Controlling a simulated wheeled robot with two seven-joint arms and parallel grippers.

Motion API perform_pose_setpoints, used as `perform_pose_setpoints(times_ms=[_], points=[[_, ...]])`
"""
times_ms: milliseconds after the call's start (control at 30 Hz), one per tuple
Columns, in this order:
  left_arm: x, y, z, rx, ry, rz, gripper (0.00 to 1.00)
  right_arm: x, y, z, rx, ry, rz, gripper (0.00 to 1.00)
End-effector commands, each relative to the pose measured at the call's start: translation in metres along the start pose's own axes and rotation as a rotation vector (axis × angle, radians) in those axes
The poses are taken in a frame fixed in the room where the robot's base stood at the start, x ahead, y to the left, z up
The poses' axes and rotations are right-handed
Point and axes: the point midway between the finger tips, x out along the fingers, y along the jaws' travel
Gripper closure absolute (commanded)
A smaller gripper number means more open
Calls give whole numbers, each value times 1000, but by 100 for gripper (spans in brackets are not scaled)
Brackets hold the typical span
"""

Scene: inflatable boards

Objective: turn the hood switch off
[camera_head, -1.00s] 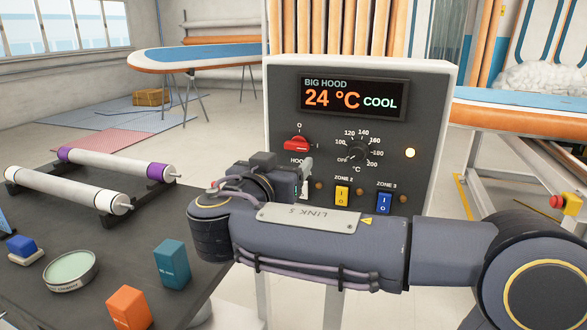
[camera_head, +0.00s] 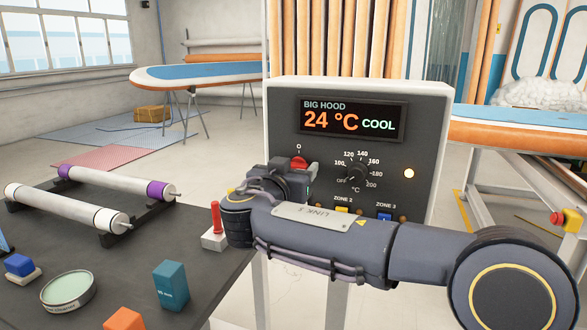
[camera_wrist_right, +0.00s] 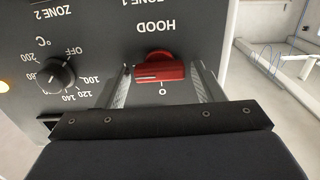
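The red hood switch (camera_head: 299,162) is on the dark front of the control box (camera_head: 430,130), below the display reading 24 °C COOL. In the right wrist view, which shows the panel upside down, the switch (camera_wrist_right: 160,70) lies crosswise, with the O mark just below it. My right gripper (camera_head: 297,170) is in front of the switch and hides its lower part in the head view. In the wrist view the gripper (camera_wrist_right: 164,84) is open, one finger on each side of the switch with gaps between. Contact cannot be seen. My left gripper is out of view.
The temperature dial (camera_head: 355,172) is right of the switch. The yellow zone 2 switch (camera_head: 342,210) and blue zone 3 switch (camera_head: 384,216) are partly behind my arm. A dark table (camera_head: 120,265) at left holds rollers, a tin (camera_head: 69,291) and a teal box (camera_head: 171,284).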

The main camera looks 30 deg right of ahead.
Motion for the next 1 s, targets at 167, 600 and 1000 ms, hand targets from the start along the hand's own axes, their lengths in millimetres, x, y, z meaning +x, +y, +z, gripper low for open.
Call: perform_pose_setpoints(times_ms=[167,600,1000], points=[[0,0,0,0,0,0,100,0,0,0,0,0,0,62],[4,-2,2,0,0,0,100,0,0,1,-49,-1,0,75],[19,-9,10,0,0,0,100,-1,-1,3,-344,-1,0,75]])
